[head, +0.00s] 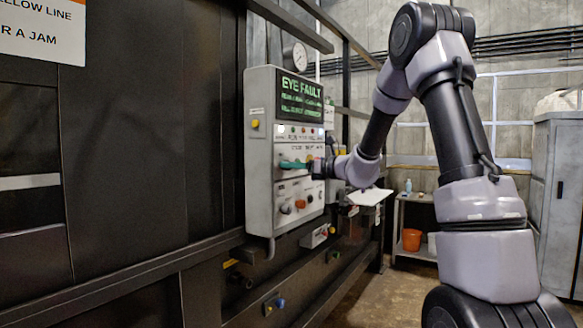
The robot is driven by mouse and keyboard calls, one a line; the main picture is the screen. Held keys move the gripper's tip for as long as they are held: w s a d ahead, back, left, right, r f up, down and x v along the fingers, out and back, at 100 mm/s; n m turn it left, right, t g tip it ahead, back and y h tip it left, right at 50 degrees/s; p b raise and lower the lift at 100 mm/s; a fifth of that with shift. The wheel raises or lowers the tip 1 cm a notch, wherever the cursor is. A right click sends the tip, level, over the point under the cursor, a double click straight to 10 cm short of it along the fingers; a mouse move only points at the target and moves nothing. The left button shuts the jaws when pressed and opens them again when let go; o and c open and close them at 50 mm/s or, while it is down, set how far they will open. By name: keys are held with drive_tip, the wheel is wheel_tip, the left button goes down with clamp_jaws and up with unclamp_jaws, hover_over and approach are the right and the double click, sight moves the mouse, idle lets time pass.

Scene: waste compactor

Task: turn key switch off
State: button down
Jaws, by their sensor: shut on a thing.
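The grey control panel (259,200) is mounted on the dark machine, left of my arm. Its screen (300,97) reads "EYE FAULT" in green, with smaller lines that are hard to read. My gripper (312,167) is at the middle of the panel front, shut on a small part there that I take to be the key switch. The gripper mostly hides this part, so its turned position cannot be told. A teal-green piece (292,165) shows just left of the gripper. Below it are a dark knob (285,208), a red knob (300,204) and another small control.
A yellow button (255,124) is on the panel's left side. A gauge (296,56) stands above the panel. A white sheet-like surface (369,196) juts out right of it. An orange bucket (411,239) and a grey cabinet (557,200) are farther back. Some floor is clear.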

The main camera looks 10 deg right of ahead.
drive_tip(key=n, duration=1)
drive_tip(key=shift+s, duration=0.1)
drive_tip(key=shift+n, duration=0.3)
idle(0.3)
drive_tip(key=shift+c, duration=2.2)
unclamp_jaws()
drive_tip(key=v, duration=1)
drive_tip(key=shift+s+d, duration=0.25)
drive_tip(key=shift+s, duration=0.1)
drive_tip(key=shift+r, duration=0.1)
